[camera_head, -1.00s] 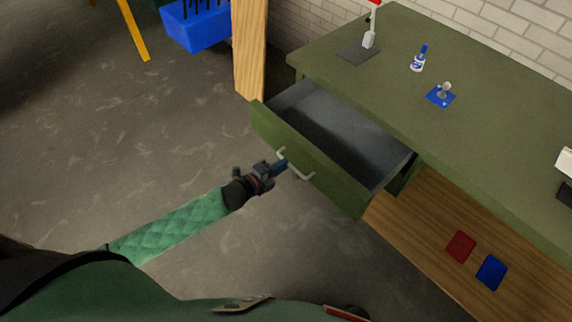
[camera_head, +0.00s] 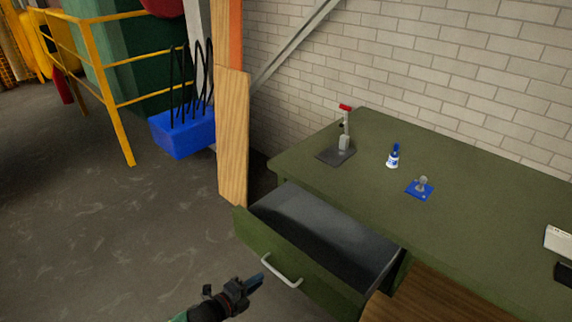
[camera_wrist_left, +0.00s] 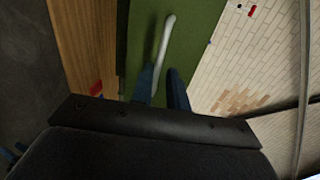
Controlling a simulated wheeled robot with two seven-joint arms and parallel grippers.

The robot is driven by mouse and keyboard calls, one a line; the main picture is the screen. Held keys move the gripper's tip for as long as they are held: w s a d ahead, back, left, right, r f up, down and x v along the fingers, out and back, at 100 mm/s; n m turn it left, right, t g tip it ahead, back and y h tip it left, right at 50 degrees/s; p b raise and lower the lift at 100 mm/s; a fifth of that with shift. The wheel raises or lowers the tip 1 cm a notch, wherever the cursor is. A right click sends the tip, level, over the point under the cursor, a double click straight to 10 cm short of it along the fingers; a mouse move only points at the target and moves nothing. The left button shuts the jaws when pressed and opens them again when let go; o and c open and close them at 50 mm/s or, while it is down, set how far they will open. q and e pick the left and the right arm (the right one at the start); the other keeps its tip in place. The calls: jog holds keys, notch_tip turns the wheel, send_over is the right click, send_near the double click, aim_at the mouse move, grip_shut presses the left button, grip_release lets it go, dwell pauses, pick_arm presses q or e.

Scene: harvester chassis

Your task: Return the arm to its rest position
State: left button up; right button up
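My left gripper (camera_head: 256,283) is at the bottom of the head view, just left of the drawer handle. In the left wrist view, its two blue fingers (camera_wrist_left: 162,88) stand apart with a gap between them, and nothing is held. The pale handle (camera_head: 281,272) is on the green drawer front (camera_head: 318,290); it also shows ahead of the fingertips in the left wrist view (camera_wrist_left: 166,36). The drawer is pulled out, and its grey inside (camera_head: 325,232) looks empty. Most of my left arm is below the frame. My right gripper is not in view.
The green workbench (camera_head: 480,215) carries a red-topped stand (camera_head: 344,142), a blue-and-white bottle (camera_head: 393,157) and a small blue-based part (camera_head: 420,188). A wooden post (camera_head: 233,140), blue bin (camera_head: 184,135) and yellow railing (camera_head: 108,95) stand behind. The floor at left is clear.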

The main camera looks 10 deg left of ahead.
pick_arm(q)
jog(key=w+a+f+n+g+y, duration=0.25)
jog(key=a+f+n+y, duration=0.55)
jog(key=a+f+n, duration=0.5)
jog(key=s+a+f+n+g+y, duration=0.1)
jog(key=s+a+f+n, duration=0.1)
jog(key=f, duration=0.4)
jog(key=s+a+f+n+g+y, duration=0.1)
jog(key=a+f+n+g, duration=0.1)
jog(key=f, duration=0.5)
jog(key=s+d+f+n+g, duration=0.3)
jog(key=s+f+n, duration=0.1)
jog(key=s+f, duration=0.9)
jog(key=s+d+f+n+g, duration=0.1)
jog(key=s+d+f, duration=0.2)
jog(key=s+d, duration=0.2)
jog(key=s+d+f+n+g+h, duration=0.1)
jog(key=s+d+f, duration=0.2)
jog(key=s, duration=0.7)
jog(key=d, duration=0.2)
jog(key=shift+s+d+f, duration=0.15)
jog(key=shift+s+d, duration=0.2)
jog(key=shift+s, duration=0.05)
